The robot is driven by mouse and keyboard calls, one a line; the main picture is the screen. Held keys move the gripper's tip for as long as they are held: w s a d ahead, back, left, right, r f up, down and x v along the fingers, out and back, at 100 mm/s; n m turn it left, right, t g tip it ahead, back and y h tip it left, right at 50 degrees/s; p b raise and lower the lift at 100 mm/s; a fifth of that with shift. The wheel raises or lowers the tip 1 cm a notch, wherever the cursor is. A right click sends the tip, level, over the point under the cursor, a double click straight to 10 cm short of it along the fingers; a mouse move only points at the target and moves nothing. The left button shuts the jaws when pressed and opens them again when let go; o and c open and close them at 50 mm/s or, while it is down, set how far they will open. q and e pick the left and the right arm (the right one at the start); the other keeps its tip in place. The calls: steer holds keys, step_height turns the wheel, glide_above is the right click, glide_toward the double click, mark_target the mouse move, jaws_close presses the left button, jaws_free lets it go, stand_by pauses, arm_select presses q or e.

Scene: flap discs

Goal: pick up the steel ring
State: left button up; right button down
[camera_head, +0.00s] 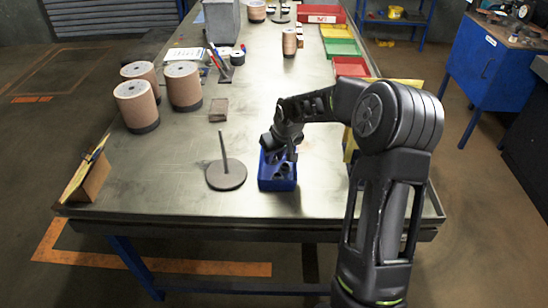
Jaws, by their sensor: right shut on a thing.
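A blue bin (278,185) stands near the front of the table, with small dark pieces inside that are too small to tell apart. My right gripper (281,158) reaches down from the right into the bin's upper part. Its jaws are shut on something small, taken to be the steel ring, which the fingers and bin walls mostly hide. I cannot make out the ring's outline. My left gripper is out of view.
A round base with an upright rod (226,175) stands just left of the bin. Brown rolls (137,103), a small brown block (219,109) and a pen holder (230,72) lie farther left. Red (351,67) and green (342,47) trays line the right edge.

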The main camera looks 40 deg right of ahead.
mark_target(275, 160)
step_height(275, 160, up, 10)
steer(key=b, duration=0.1)
stand_by(0.4)
stand_by(0.4)
